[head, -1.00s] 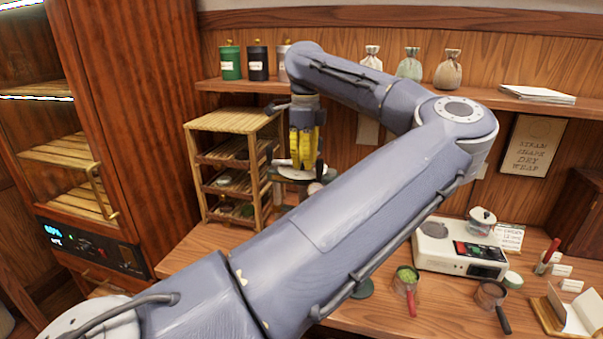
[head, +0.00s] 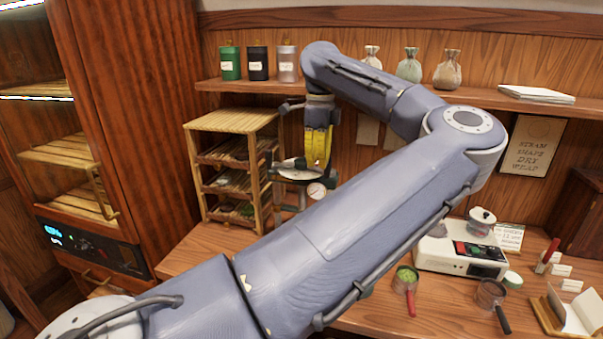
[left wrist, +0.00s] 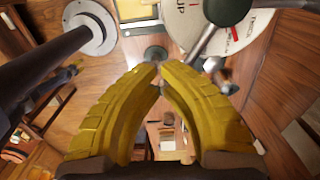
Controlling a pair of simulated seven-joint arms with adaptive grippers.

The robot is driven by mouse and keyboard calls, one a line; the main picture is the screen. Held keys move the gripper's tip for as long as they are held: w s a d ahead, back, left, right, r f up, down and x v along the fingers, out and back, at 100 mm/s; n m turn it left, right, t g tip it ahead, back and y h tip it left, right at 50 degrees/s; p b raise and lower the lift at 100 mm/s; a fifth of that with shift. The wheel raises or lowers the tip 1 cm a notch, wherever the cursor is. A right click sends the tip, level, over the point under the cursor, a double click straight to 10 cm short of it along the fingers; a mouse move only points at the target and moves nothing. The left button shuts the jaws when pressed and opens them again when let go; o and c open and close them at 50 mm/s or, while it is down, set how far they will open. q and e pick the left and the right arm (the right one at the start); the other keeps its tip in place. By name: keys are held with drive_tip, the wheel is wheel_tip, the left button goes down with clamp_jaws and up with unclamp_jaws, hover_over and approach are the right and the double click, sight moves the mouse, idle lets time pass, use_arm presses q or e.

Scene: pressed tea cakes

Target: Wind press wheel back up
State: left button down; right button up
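The press (head: 288,176) stands on the bench right of the wooden rack, with its pale round wheel plate on top and a white gauge (head: 317,191) below. My left gripper (head: 317,168) points down over the right side of the wheel, its yellow fingers partly covering it. In the left wrist view the white wheel plate (left wrist: 258,35) has "UP" lettering and a red mark. A metal spoke with round knobs (left wrist: 228,10) crosses it. The left fingertips (left wrist: 160,68) come together with nothing visible held, beside a knob. My right gripper is out of view.
The wooden rack (head: 233,122) with trays is left of the press. A shelf (head: 380,92) with canisters and cloth sacks runs above. A white scale (head: 460,250), small pans and an open book (head: 570,315) lie at right. My left arm hides much of the bench.

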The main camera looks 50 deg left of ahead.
use_arm(q)
drive_tip(key=shift+w+d, duration=0.15)
drive_tip(key=shift+w, duration=0.65)
drive_tip(key=shift+w+d, duration=0.15)
drive_tip(key=shift+w, duration=0.65)
drive_tip(key=shift+s, duration=0.15)
wheel_tip(320, 180, up, 8)
drive_tip(key=s, duration=0.1)
drive_tip(key=shift+s+d+f, duration=0.2)
drive_tip(key=shift+d+f, duration=0.05)
idle(1.1)
